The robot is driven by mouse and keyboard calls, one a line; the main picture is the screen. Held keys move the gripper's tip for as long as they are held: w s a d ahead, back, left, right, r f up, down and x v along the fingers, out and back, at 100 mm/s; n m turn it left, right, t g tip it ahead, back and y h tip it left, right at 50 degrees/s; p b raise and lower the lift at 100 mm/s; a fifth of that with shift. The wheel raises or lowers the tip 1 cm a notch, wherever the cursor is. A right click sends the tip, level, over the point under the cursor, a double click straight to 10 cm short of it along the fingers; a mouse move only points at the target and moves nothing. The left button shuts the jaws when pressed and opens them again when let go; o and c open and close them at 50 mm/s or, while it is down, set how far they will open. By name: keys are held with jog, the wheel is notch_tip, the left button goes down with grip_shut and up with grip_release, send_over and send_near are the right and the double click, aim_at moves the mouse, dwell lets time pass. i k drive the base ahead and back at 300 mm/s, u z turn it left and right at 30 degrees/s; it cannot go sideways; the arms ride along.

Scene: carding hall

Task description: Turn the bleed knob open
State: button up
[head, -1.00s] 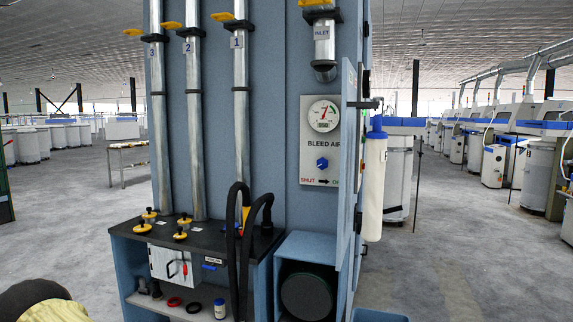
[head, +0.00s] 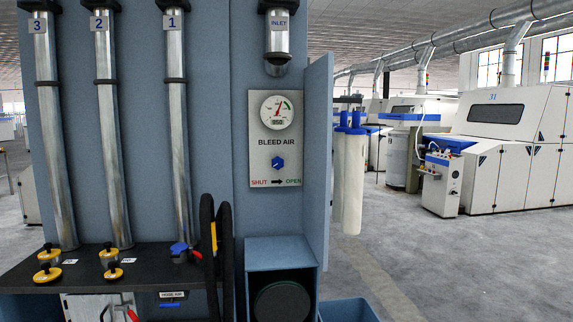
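The bleed knob (head: 277,163) is a small blue knob on a grey plate (head: 262,180) fixed to the blue panel. The plate reads BLEED AIR, with SHUT and an arrow to OPEN below the knob. The knob's exact pointing direction is too small to tell.
A hinged blue door (head: 317,165) stands out just right of the plate. An open blue box (head: 282,252) is below the plate. Grey floor (head: 410,265) is clear to the right.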

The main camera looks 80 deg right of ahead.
aim_at(277, 163)
jog(key=z, duration=0.65)
jog(key=i, duration=0.9)
jog(key=z, duration=1)
